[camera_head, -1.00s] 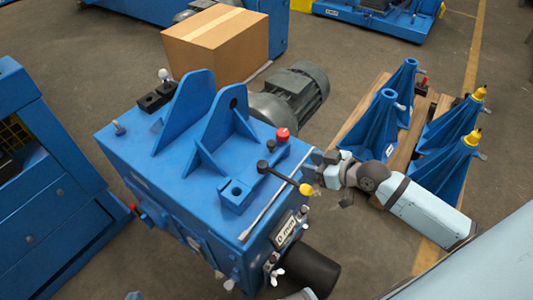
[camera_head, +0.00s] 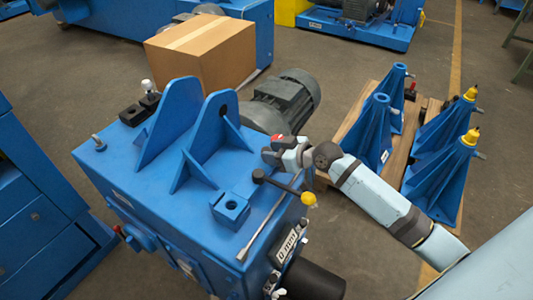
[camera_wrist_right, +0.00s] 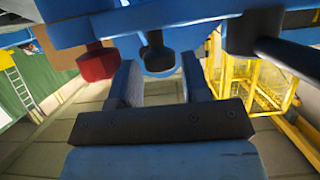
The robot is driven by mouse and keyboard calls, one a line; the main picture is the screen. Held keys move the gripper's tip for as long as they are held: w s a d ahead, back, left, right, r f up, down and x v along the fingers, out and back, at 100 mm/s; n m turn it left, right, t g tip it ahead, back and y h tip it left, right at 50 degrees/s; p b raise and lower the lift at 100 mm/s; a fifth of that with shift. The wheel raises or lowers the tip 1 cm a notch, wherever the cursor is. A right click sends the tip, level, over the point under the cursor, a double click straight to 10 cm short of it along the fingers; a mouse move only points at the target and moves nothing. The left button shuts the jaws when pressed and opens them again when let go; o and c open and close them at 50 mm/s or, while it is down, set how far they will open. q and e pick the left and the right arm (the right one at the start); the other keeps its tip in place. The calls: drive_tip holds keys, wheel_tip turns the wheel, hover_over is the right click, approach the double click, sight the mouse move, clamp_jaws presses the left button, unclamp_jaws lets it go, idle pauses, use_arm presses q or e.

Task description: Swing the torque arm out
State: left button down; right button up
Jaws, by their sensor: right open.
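A black lever with a yellow end knob (camera_head: 309,198) lies across the right edge of the blue housing (camera_head: 120,170). I cannot tell for sure whether this lever is the torque arm. A thin grey rod (camera_head: 262,228) lies along the same edge. My right gripper (camera_head: 268,152) is at the housing's right edge, beside a red knob (camera_head: 277,139). In the right wrist view, its two fingers (camera_wrist_right: 160,85) are apart. A dark round knob (camera_wrist_right: 157,57) shows between and beyond the fingertips, and the red knob (camera_wrist_right: 97,62) is to their left. My left gripper is out of view.
Two blue upright plates (camera_head: 212,130) rise from the housing top. A grey motor (camera_head: 285,100) and a cardboard box (camera_head: 205,50) stand behind it. Several blue cone-shaped stands (camera_head: 440,165) are on a wooden pallet at right. A black cylinder (camera_head: 315,280) sticks out below.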

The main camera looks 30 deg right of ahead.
drive_tip(key=shift+x, duration=1.2)
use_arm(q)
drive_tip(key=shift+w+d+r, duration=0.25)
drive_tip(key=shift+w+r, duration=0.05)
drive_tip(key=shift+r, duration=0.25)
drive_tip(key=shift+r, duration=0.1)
